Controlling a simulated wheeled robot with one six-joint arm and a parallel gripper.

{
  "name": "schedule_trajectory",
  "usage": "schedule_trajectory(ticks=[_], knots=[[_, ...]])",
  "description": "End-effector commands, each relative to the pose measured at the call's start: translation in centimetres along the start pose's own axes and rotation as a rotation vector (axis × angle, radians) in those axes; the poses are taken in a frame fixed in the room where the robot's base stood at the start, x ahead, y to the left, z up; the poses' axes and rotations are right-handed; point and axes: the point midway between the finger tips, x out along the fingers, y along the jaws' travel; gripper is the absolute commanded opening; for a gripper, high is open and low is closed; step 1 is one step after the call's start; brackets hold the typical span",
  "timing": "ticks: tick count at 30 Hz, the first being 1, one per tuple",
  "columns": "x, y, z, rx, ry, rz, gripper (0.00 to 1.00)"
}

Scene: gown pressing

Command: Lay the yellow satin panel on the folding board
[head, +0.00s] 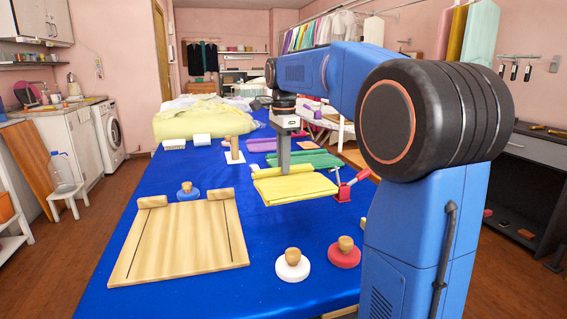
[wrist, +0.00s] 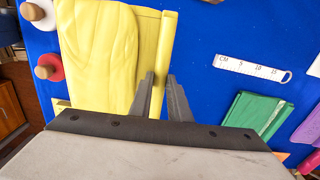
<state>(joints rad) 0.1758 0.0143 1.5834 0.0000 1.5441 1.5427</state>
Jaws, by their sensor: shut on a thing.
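The yellow satin panel (head: 297,188) is folded flat, with a raised strip along one edge, right of the folding board in the head view. It also shows in the wrist view (wrist: 98,55). My gripper (wrist: 161,78) is shut on the panel's edge strip; in the head view the fingers (head: 285,170) come down on its far side. Whether the panel hangs clear of the table is hard to tell. The wooden folding board (head: 180,240) lies bare on the blue table at the left, with two raised blocks at its far edge and dark lines along its sides.
White (head: 292,268) and red (head: 345,256) knobbed weights stand right of the board; a blue one (head: 187,193) is by its far edge. A red clamp (head: 348,187) is right of the panel. Green cloth (head: 315,158) lies behind. A ruler (wrist: 252,68) shows in the wrist view.

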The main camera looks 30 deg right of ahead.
Motion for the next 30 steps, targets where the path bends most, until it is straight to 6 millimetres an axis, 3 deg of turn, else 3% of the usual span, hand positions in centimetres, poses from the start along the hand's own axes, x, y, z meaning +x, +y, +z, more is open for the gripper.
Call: schedule_trajectory(ticks=[24, 30], knots=[[-7.3, -0.1, 0.0, 0.0, 0.0, -0.002, 0.0], [-8.0, 0.0, 0.0, 0.0, 0.0, 0.0, 0.0]])
